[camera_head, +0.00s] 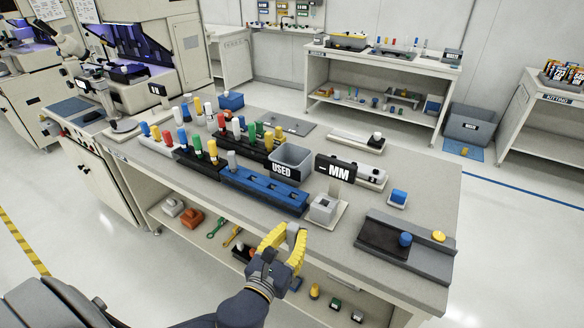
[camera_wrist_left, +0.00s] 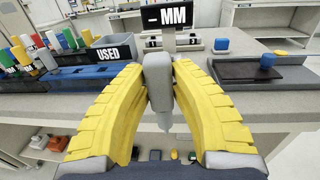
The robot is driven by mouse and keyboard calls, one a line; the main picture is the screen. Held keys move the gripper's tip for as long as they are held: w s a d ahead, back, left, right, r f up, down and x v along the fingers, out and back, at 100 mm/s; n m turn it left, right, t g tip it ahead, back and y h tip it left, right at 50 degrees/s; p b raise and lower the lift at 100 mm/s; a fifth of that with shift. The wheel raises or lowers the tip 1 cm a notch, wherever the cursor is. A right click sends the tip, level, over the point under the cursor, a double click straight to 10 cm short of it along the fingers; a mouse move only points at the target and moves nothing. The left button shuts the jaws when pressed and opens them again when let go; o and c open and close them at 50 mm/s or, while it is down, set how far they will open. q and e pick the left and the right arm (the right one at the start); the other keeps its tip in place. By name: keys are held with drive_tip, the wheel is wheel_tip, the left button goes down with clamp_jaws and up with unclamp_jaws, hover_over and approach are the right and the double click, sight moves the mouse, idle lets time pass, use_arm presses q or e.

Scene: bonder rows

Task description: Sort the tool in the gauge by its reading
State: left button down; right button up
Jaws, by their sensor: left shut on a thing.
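My left gripper (camera_head: 284,243) is in front of the table's near edge, its yellow fingers shut on a grey tool (camera_head: 292,230). In the left wrist view the grey tool (camera_wrist_left: 158,82) hangs upright between the fingers, narrow tip down. The gauge (camera_head: 324,206) is a pale block on a plate, just beyond the gripper. Its black display (camera_head: 335,168) reads "– MM". No tool shows in the gauge, and the held tool is apart from it. A grey bin marked USED (camera_head: 285,170) stands left of the display. My right gripper is not in view.
A blue rack (camera_head: 265,192) holds one grey tool at its left end. Black racks (camera_head: 195,160) with several coloured tools stand behind it. A dark tray (camera_head: 385,240) with blue and yellow knobs lies right of the gauge. A blue block (camera_head: 398,197) sits behind that tray.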

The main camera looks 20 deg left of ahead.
use_arm(q)
drive_tip(key=w+a+r, duration=0.1)
drive_tip(key=w+r, duration=0.4)
drive_tip(key=r, duration=0.1)
drive_tip(key=w+a+r, duration=0.2)
drive_tip(key=w+a, duration=0.3)
drive_tip(key=w, duration=0.4)
drive_tip(key=w+a+r+y, duration=0.1)
drive_tip(key=w+a, duration=0.4)
drive_tip(key=w, duration=0.4)
drive_tip(key=w+a+r, duration=0.2)
drive_tip(key=w+a, duration=0.3)
drive_tip(key=w, duration=0.4)
drive_tip(key=w+a+f+h, duration=0.1)
drive_tip(key=w+a+f, duration=0.2)
drive_tip(key=f, duration=0.8)
drive_tip(key=shift+a, duration=0.15)
drive_tip(key=shift+w, duration=0.1)
